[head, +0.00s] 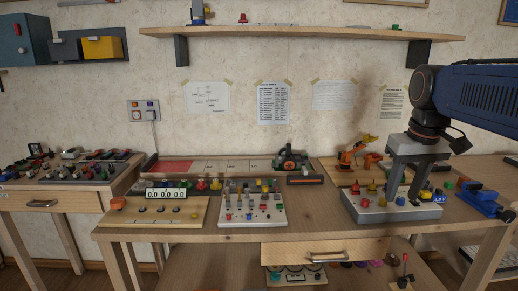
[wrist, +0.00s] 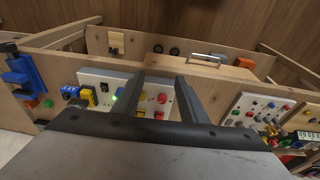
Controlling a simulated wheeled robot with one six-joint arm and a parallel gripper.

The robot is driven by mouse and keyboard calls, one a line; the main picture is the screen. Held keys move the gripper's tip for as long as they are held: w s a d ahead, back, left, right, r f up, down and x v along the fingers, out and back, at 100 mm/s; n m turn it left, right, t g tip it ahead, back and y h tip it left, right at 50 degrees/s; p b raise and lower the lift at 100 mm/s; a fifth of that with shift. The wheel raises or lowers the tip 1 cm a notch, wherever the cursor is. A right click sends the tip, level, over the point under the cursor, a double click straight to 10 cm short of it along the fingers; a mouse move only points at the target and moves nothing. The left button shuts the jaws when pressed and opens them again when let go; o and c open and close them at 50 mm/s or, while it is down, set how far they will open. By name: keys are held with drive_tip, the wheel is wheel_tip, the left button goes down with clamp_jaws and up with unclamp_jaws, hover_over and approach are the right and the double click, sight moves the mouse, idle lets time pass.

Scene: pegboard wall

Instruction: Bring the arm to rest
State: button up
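My arm (head: 475,95) reaches in from the right in the head view. My gripper (head: 404,190) points down over the white control box (head: 375,212) at the right of the workbench. Its two fingers are apart with nothing seen between them. In the wrist view my gripper (wrist: 160,90) also shows open, its fingers in front of the same box (wrist: 93,76). A red button (wrist: 162,98) and a small green light (wrist: 114,98) show on the box near the fingers. I cannot tell whether the fingertips touch the box.
A second control panel (head: 252,213) and a wooden box with knobs (head: 150,212) stand to the left. A blue vise-like object (head: 483,200) stands at the right. A small orange robot arm (head: 355,150) stands behind. A wall shelf (head: 300,33) runs above. A drawer (head: 325,253) is below.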

drive_tip(key=s+a+f+t, duration=0.1)
drive_tip(key=s+a+f, duration=0.2)
drive_tip(key=s+f, duration=0.5)
drive_tip(key=s+a+f+t, duration=0.1)
drive_tip(key=s+a+f, duration=0.2)
drive_tip(key=s+f, duration=0.5)
drive_tip(key=shift+f+t, duration=0.3)
drive_tip(key=shift+f, duration=0.4)
drive_tip(key=shift+d, duration=0.1)
